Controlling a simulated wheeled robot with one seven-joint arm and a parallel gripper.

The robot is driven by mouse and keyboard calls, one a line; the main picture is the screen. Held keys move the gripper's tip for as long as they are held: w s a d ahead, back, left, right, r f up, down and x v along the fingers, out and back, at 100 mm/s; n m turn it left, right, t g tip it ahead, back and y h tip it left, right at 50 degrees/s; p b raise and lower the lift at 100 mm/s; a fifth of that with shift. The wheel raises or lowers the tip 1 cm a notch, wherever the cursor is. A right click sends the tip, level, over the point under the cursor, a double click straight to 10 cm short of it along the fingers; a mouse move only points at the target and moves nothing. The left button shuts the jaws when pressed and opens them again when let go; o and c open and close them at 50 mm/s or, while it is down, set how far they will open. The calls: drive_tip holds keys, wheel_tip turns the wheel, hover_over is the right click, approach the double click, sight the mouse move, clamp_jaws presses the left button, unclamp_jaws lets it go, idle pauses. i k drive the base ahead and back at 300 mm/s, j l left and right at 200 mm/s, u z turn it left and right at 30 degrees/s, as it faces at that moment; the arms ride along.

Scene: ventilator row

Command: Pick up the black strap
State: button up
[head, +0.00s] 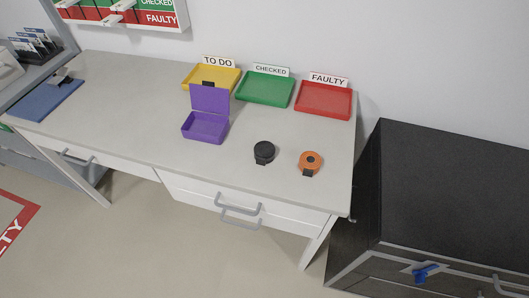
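A black rolled item (264,151), which looks like the black strap, sits on the light grey desk (130,110) near its front right. It is round, with a small dark tab at its lower edge. An orange roll (311,160) with a dark centre and a black tab lies just to its right, apart from it. My gripper is not in view.
An open purple box (205,127) with its lid raised stands left of the black item. Yellow (190,78), green (266,88) and red (323,100) trays line the back. A blue mat (42,101) lies far left. A black cabinet (455,190) stands right.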

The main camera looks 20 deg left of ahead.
sight(264, 151)
drive_tip(key=j+u, duration=0.2)
drive_tip(key=j, duration=0.3)
drive_tip(key=i+j+u, duration=0.15)
drive_tip(key=j, duration=0.3)
drive_tip(key=j+u, duration=0.2)
drive_tip(key=j, duration=0.3)
drive_tip(key=i, duration=0.05)
